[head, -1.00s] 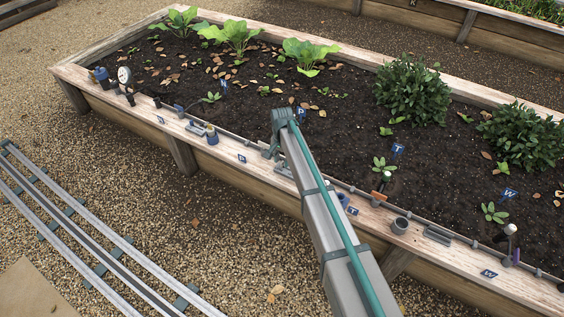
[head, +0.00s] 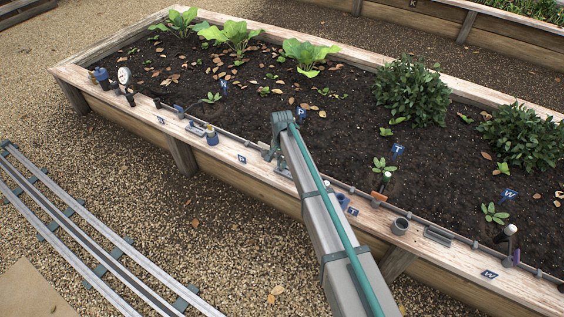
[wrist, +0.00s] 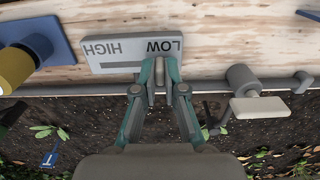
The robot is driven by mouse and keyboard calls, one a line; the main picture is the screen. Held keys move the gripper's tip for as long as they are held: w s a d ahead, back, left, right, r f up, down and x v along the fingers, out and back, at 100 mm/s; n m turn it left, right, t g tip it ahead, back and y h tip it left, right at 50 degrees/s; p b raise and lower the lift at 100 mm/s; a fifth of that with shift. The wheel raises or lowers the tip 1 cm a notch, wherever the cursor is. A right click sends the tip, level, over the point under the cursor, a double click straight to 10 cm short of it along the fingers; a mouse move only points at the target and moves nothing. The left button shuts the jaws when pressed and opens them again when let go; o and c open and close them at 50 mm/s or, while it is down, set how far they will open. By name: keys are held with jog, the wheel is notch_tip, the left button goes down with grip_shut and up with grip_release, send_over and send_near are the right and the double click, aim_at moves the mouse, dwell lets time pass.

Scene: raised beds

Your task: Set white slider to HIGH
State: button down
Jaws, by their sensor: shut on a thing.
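A pale label plate (wrist: 112,54) lies on the bed's wooden rim in the wrist view, its words upside down. HIGH is at the picture's left and LOW at the right. A slot runs along the plate below HIGH. My gripper (wrist: 159,76) is shut at the LOW end, on the white slider's knob. The fingers hide most of the knob. In the head view my gripper (head: 272,153) is down at the front rim, and the slider is too small and covered to make out.
A blue-based yellow knob (wrist: 16,68) is left of the plate in the wrist view. A grey fitting with a pale paddle (wrist: 258,109) is to the right. A grey pipe (wrist: 70,89) runs along the rim beside the soil.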

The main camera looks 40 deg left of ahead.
jog(key=shift+d, duration=0.1)
jog(key=d, duration=0.2)
jog(key=d+p, duration=0.1)
jog(key=d, duration=0.3)
jog(key=shift+w+d+p, duration=0.1)
jog(key=shift+w+p, duration=0.25)
jog(key=shift+w, duration=0.05)
jog(key=c, duration=1.2)
grip_release()
jog(key=shift+d, duration=0.1)
jog(key=shift+c, duration=0.2)
jog(key=shift+w, duration=0.1)
jog(key=shift+r, duration=0.1)
jog(key=shift+r, duration=0.25)
notch_tip(320, 180, up, 11)
jog(key=shift+r, duration=0.2)
